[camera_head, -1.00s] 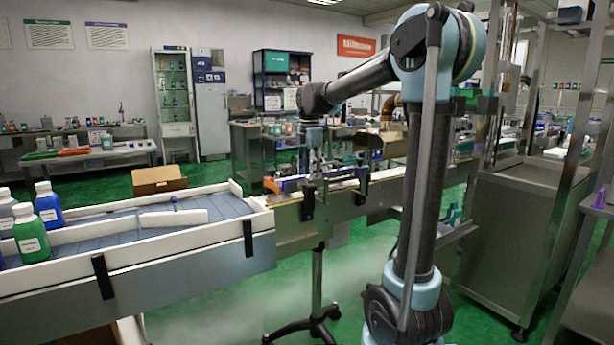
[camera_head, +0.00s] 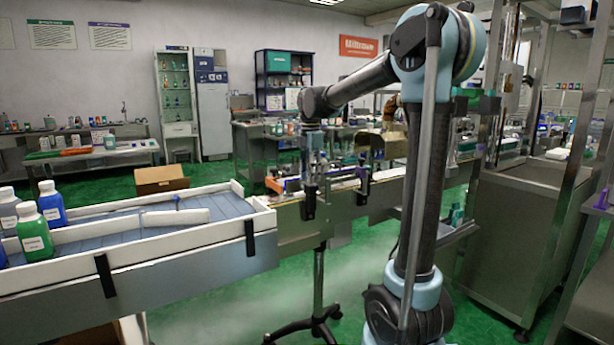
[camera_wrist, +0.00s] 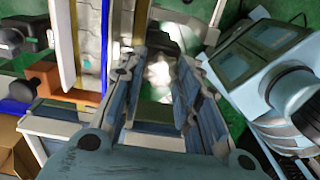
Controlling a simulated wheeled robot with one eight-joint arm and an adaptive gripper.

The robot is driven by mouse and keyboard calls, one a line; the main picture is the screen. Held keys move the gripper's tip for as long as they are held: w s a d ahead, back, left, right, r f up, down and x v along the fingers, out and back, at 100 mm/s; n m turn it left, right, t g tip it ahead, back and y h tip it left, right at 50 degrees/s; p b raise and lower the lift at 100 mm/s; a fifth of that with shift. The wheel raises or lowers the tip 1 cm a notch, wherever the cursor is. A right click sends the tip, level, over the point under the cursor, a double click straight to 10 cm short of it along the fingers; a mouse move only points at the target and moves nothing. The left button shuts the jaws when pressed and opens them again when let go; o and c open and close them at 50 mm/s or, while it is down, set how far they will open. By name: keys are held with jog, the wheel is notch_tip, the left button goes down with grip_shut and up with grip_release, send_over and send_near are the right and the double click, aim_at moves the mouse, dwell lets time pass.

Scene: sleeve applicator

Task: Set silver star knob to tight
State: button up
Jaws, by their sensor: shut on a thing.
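In the wrist view, the two long fingers of my gripper (camera_wrist: 156,76) reach forward with a bright silver-white piece (camera_wrist: 160,72) between their tips. It appears to be the silver star knob, but its star shape and any tight mark are too blurred to make out. My gripper is shut on it. In the head view, my gripper (camera_head: 312,182) points down at the near side of the conveyor's far section, and the knob there is hidden or too small to see.
A white-railed conveyor (camera_head: 140,268) with several bottles (camera_head: 35,232) lies at left. A steel cabinet (camera_head: 510,240) stands right. A cardboard box (camera_head: 162,179) sits behind the conveyor.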

jog(key=m, duration=0.4)
jog(key=shift+w+d, duration=0.1)
jog(key=shift+d, duration=0.15)
jog(key=m, duration=1.3)
jog(key=shift+m, duration=0.3)
jog(key=m, duration=1.3)
jog(key=shift+m, duration=2.5)
